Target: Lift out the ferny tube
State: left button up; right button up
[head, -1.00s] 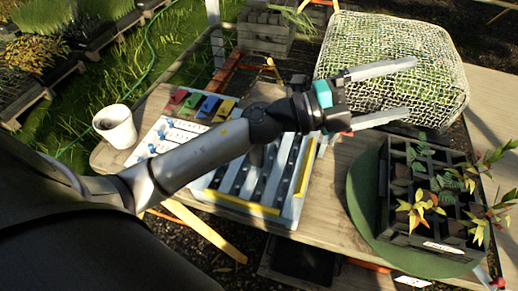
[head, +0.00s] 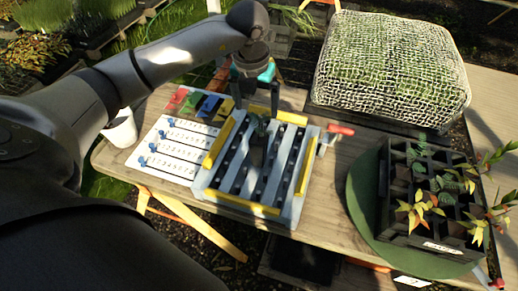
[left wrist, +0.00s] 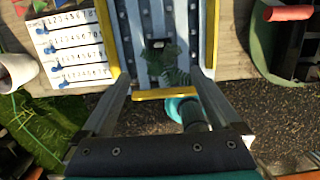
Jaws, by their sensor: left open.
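A dark tube (head: 257,156) with a green ferny plant (head: 262,128) stands in the channelled grey board with yellow bars (head: 226,190). In the left wrist view, the fern fronds (left wrist: 172,66) show just beyond and between my finger ends, and a small dark square opening or tube top (left wrist: 158,44) lies behind them. My left gripper (head: 256,108) is open and empty, pointing down near the back of the fern in the head view. Similar ferny plants (head: 450,182) stand in a black cell crate (head: 432,243) on the right. My right gripper is out of view.
A white numbered slider panel (head: 166,155) and a white cup (head: 120,130) are left of the board. A red handle (head: 341,130) sticks out at its right. The crate stands on a green round base (head: 359,200). A mesh-covered block (head: 390,70) is behind.

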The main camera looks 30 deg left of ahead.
aim_at(259, 138)
pick_arm(q)
jog(key=f, duration=0.5)
jog(key=w+f, duration=0.1)
jog(key=f, duration=0.4)
jog(key=w+f, duration=0.1)
jog(key=f, duration=0.4)
jog(key=shift+a, duration=0.15)
jog(key=shift+r, duration=0.1)
grip_shut()
dwell(0.4)
